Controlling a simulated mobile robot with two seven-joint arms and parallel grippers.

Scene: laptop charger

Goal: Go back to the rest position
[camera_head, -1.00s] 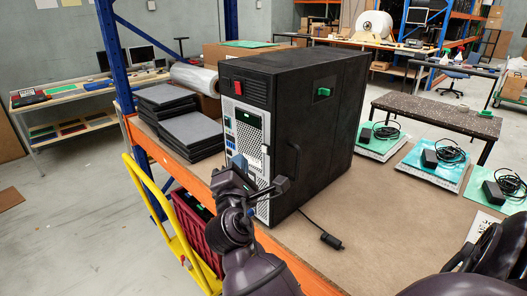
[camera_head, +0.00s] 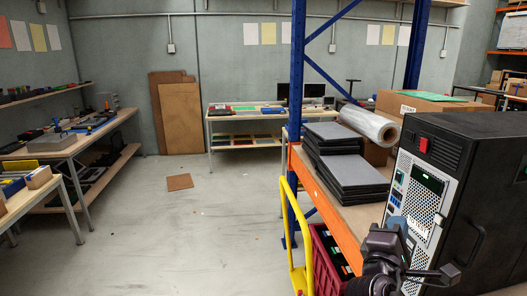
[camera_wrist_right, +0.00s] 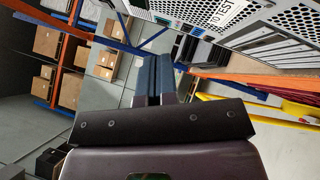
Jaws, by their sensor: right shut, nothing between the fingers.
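My right gripper (camera_head: 448,272) is at the lower right of the head view, in front of the rear panel of the black computer tower (camera_head: 478,225). It is shut with nothing between its fingers. In the right wrist view the two dark fingers (camera_wrist_right: 153,74) lie together, pointing away from the camera. The tower's perforated metal panel (camera_wrist_right: 225,15) shows above and to the right of them, with a visible gap. My left gripper is not in view.
The tower stands on an orange-edged bench (camera_head: 345,220) with stacked dark laptops (camera_head: 352,174) and a wrap roll (camera_head: 370,126). A yellow cart rail (camera_head: 296,245) and red crate (camera_head: 328,262) stand beside it. The floor at left centre is open.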

